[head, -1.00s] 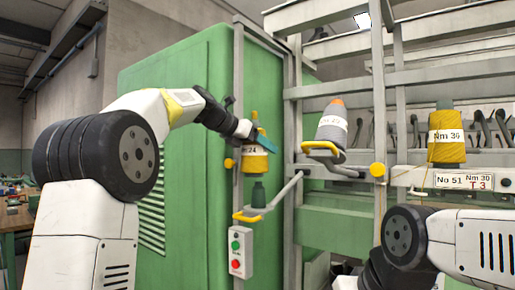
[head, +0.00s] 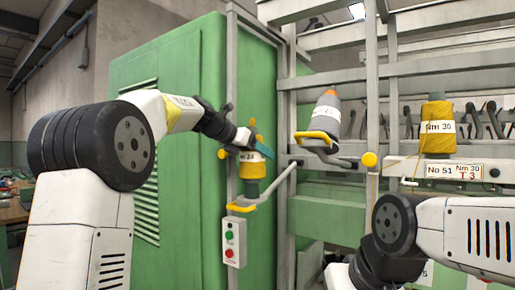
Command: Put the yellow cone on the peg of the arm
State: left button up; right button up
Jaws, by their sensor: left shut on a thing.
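The yellow cone (head: 252,170), with a white label, is upright beside the green cabinet. My left gripper (head: 250,142) is shut on its upper part from the left and hides some of its top. Directly below the cone is the dark green peg (head: 251,188), of which only a short lower part shows. The peg stands on the arm (head: 270,192), a grey bent bar with a yellow end. The cone's bottom is at the peg and seems to be partly around it; I cannot tell how deep. My right gripper is not in view; only my right arm shows at lower right.
A grey cone (head: 327,112) with an orange tip sits tilted on another yellow-ended holder. A second yellow cone (head: 438,130) stands on the rail at right. A button box (head: 232,242) hangs below the arm. The green cabinet (head: 180,75) is close behind my left arm.

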aim_at(243, 158)
pick_arm(q)
jog(key=shift+f, duration=2.2)
jog(key=o, duration=1.9)
jog(key=shift+o, duration=0.4)
jog(key=shift+f, duration=0.1)
jog(key=v, duration=0.8)
